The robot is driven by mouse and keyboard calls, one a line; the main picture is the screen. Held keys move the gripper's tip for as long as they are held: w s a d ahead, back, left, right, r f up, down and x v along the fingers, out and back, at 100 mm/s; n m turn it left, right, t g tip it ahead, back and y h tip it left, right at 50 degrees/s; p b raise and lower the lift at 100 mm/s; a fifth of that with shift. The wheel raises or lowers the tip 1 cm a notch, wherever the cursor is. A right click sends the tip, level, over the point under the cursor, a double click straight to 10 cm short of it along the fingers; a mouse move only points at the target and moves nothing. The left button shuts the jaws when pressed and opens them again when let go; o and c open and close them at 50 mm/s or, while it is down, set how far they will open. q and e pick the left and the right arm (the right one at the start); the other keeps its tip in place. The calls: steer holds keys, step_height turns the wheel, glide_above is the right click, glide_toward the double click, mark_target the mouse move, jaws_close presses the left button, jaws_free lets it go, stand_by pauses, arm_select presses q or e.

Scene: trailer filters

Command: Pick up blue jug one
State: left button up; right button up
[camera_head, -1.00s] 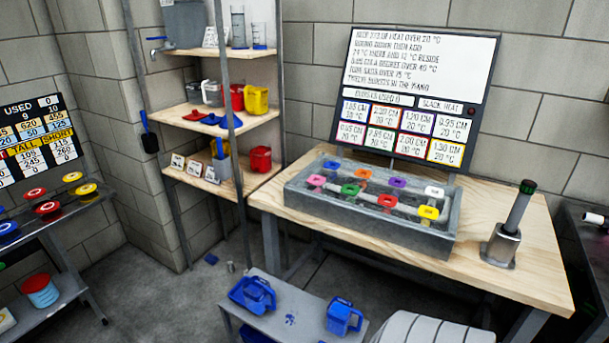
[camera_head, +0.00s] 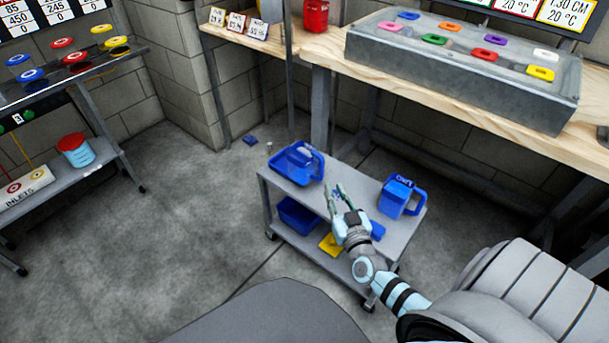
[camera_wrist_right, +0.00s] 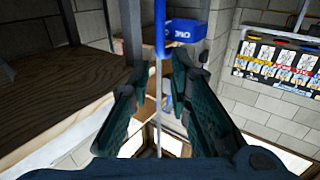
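The left jug (camera_head: 300,163) is near the cart's far left end. The right jug (camera_head: 401,196) is near the right end and has a white label I cannot read. My right gripper (camera_head: 335,190) is open and empty between them, closer to the left jug. In the right wrist view, a blue jug with white lettering that seems to read ONE (camera_wrist_right: 180,31) lies ahead of the open fingers (camera_wrist_right: 160,75), apart from them. My left gripper is out of view.
The cart's lower shelf holds a blue container (camera_head: 297,214) and a yellow thing (camera_head: 331,243). A wooden bench (camera_head: 440,100) with a grey tray (camera_head: 460,85) stands behind. A metal rack (camera_head: 75,185) is at left. Floor between rack and cart is mostly clear.

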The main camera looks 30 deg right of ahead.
mark_target(323, 167)
steer(key=b+x, duration=0.2)
steer(key=x, duration=0.4)
steer(key=shift+w+f, duration=0.15)
steer(key=shift+w+d+b, duration=0.2)
steer(key=shift+w+b, duration=0.25)
steer(key=shift+w, duration=0.15)
steer(key=b+x, duration=0.2)
steer(key=x, duration=0.1)
steer(key=shift+w+d+f+b, duration=0.15)
steer(key=shift+w+f+b, duration=0.05)
steer(key=shift+f+b, duration=0.15)
steer(key=shift+w+d+r, duration=0.1)
steer(key=shift+w+d, duration=0.05)
steer(key=shift+w, duration=0.25)
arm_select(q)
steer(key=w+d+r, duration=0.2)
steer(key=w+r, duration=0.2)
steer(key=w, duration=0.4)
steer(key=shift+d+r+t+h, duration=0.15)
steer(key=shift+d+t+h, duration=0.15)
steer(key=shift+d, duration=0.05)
arm_select(e)
jaws_close()
